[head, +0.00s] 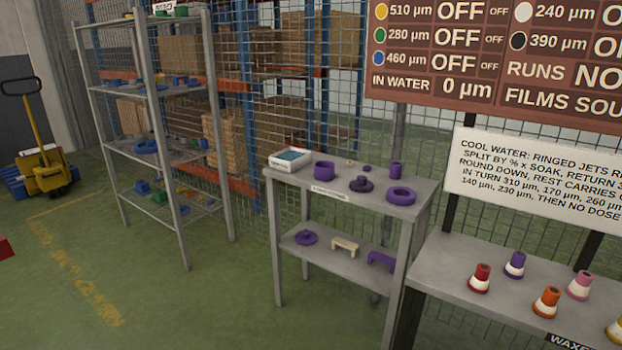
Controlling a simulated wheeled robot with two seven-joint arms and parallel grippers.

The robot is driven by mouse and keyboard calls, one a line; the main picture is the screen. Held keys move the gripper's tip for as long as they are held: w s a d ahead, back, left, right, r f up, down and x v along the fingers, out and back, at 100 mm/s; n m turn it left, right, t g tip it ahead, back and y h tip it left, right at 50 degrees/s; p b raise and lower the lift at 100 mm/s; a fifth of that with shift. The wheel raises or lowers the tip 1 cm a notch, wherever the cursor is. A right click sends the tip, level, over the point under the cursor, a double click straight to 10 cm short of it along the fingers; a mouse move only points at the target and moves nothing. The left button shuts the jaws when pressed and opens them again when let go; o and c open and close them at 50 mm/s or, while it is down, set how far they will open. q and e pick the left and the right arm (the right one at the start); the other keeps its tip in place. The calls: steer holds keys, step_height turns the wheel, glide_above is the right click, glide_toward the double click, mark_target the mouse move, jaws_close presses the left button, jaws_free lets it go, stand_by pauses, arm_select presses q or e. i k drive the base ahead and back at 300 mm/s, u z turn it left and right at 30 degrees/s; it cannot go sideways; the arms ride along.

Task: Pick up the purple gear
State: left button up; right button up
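Several purple pieces are on a grey two-level stand in the middle of the head view. On its top, a dark purple flanged piece with a raised hub (361,184) looks most like a gear, but its teeth are too small to make out. A purple disc with a raised centre (306,237) lies on the lower shelf and could also be a gear. Neither of my grippers is in view.
The stand's top (339,199) also holds a purple cup-like ring (324,171), a thick purple ring (401,196), a small purple cylinder (396,170) and a white tray (290,160). A bench (440,262) with coloured cones adjoins at right. Green floor is clear in front.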

mark_target(360, 185)
steer(key=u, duration=0.4)
steer(key=i, duration=2.05)
steer(key=z, duration=0.9)
